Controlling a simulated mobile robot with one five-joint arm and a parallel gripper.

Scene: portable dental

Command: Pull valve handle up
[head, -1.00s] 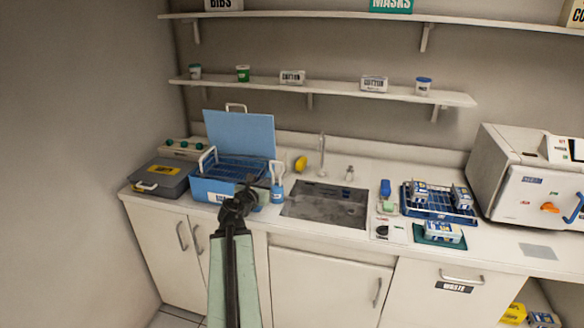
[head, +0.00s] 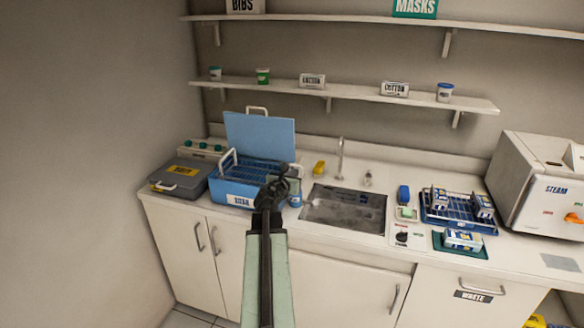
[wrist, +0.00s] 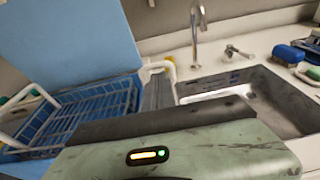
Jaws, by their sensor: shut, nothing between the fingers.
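A small metal tap fitting (head: 368,178) stands on the counter right of the sink's thin faucet (head: 340,158). It also shows in the wrist view (wrist: 238,52), right of the faucet (wrist: 197,25). An orange handle (head: 573,217) is on the front of the white steam unit at the far right. The frames do not make clear which is the valve handle. My gripper (head: 284,180) is shut and empty, in front of the blue tub's right end in the head view. It is left of the sink, apart from both handles. Its fingertips are not clear in the wrist view.
The blue tub (head: 232,192) with its raised lid and wire basket stands left of the sink (head: 345,212). A small blue bottle (head: 295,200) is partly hidden by my gripper. A blue rack (head: 458,222) with boxes is between the sink and the steam unit (head: 535,185).

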